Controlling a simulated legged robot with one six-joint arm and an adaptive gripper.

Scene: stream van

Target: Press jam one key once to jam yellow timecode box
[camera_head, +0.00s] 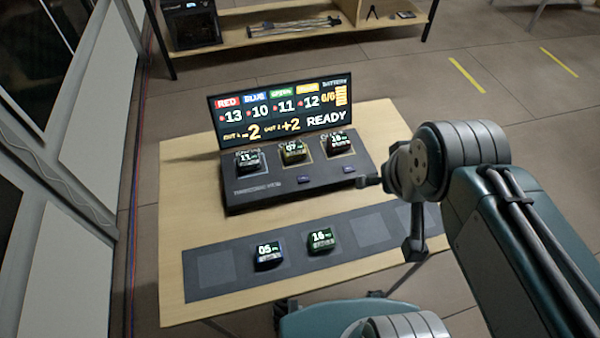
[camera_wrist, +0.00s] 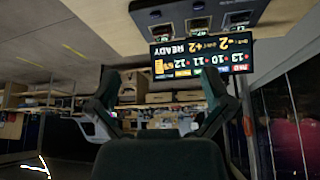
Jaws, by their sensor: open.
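The dark console (camera_head: 255,198) stands on the wooden table with three small timecode boxes docked in a row. The left box (camera_head: 248,160) reads 11, the middle box (camera_head: 293,151) has a yellowish casing and reads 07, and the right box (camera_head: 339,144) reads about 18. Two small bluish keys sit on the console front, a left key (camera_head: 304,179) and a right key (camera_head: 349,170); their labels are unreadable.
The display (camera_head: 283,108) behind the boxes reads RED 13, BLUE 10, GREEN 11, a fourth 12, CUT 1 -2, CUT 2 +2, READY. A dark mat (camera_head: 215,270) in front holds a box reading 05 (camera_head: 268,254) and one reading 16 (camera_head: 321,239). A shelf (camera_head: 270,38) stands behind.

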